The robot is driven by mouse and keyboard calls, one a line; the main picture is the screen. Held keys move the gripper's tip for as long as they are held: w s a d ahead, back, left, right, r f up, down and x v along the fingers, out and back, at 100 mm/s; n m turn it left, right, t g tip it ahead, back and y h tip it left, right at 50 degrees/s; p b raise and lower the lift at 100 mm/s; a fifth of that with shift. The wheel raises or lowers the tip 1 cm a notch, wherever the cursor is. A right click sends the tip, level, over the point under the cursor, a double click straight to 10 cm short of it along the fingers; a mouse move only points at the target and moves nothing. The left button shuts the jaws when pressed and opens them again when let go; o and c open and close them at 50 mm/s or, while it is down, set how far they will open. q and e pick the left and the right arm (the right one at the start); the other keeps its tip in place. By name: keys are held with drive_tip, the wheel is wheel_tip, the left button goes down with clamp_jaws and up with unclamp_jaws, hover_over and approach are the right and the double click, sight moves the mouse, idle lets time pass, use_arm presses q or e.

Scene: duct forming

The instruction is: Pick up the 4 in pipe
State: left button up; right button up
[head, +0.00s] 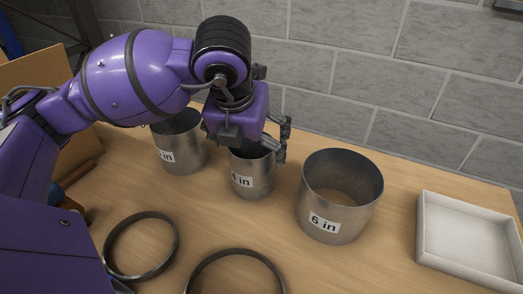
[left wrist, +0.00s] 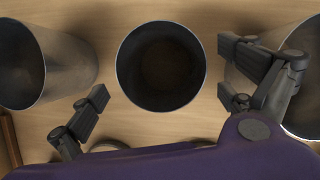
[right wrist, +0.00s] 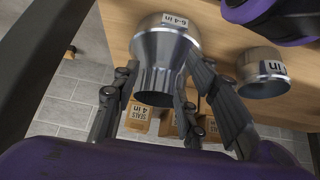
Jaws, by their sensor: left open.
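The 4 in pipe (head: 252,180) is an upright metal cylinder on the wooden table, between two wider pipes. My left gripper (head: 262,146) is open over its top, hiding part of the rim. In the left wrist view the round mouth of the 4 in pipe (left wrist: 161,66) lies between the spread fingers (left wrist: 168,95), with gaps on both sides. In the right wrist view, my right gripper (right wrist: 160,82) has its fingers on either side of a metal reducer (right wrist: 166,48) labelled 6-4 in. Whether they press on it is unclear.
The 6 in pipe (head: 340,195) stands right of the 4 in pipe; another labelled pipe (head: 180,148) stands left. Two dark rings (head: 142,272) lie in front. A white tray (head: 428,240) is at right. A short 4 in piece (right wrist: 262,78) shows in the right wrist view.

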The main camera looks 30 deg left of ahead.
sight(252, 155)
use_arm(q)
drive_tip(key=x, duration=0.4)
drive_tip(key=shift+w+f, duration=0.1)
drive_tip(key=shift+f, duration=0.3)
drive_tip(key=c, duration=1.3)
use_arm(e)
drive_tip(key=shift+w+r, duration=0.25)
drive_tip(key=shift+w, duration=0.15)
use_arm(q)
drive_tip(key=shift+w, duration=0.1)
